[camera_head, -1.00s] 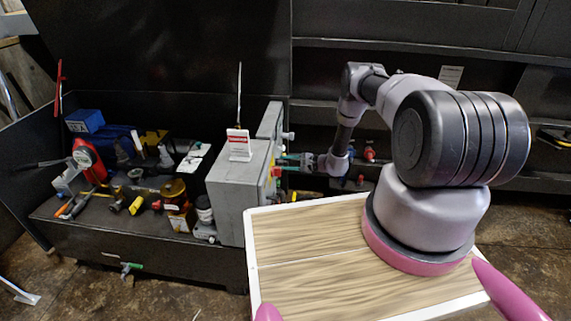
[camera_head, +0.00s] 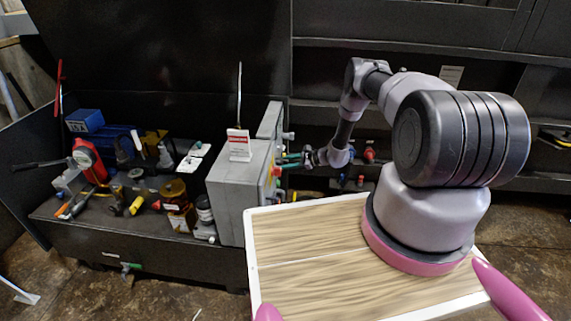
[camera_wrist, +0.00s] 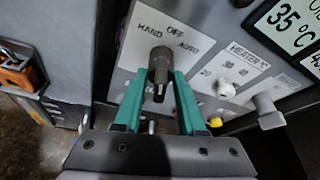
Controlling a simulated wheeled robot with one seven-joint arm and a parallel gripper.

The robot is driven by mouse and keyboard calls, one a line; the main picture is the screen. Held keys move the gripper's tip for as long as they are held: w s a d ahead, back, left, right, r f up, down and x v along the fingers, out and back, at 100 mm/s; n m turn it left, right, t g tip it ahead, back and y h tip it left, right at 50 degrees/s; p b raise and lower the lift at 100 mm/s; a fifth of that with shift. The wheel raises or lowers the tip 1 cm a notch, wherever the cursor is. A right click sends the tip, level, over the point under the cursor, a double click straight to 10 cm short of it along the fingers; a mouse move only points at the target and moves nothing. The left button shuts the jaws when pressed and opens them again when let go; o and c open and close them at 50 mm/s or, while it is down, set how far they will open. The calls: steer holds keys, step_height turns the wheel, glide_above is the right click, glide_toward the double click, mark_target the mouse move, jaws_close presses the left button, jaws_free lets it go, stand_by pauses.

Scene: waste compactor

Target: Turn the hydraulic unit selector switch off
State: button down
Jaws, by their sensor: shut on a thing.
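The selector switch (camera_wrist: 160,58) is a dark knob on a light plate (camera_wrist: 133,46) marked HAND, OFF and AUTO, in the wrist view. My gripper (camera_wrist: 160,78) has its two teal fingers shut on this knob, one on each side. The knob stands just below the HAND and OFF marks; which mark it points to I cannot tell for sure. In the head view my gripper (camera_head: 285,162) is at the right face of the grey control box (camera_head: 238,185); the knob itself is hidden there.
A heater switch (camera_wrist: 226,89), another knob (camera_wrist: 267,108), a yellow button (camera_wrist: 215,122) and a 35 °C display (camera_wrist: 291,23) sit right of the plate. An orange padlock (camera_wrist: 18,72) hangs at left. Tools crowd the bench (camera_head: 110,233) left of the box.

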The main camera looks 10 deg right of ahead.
steer(key=shift+m+g, duration=0.8)
steer(key=shift+m, duration=0.5)
steer(key=shift+y, duration=0.3)
steer(key=c, duration=0.9)
jaws_free()
steer(key=shift+o, duration=0.2)
steer(key=shift+d, duration=0.1)
steer(key=v, duration=1)
steer(key=shift+d+r, duration=0.25)
steer(key=shift+d, duration=0.05)
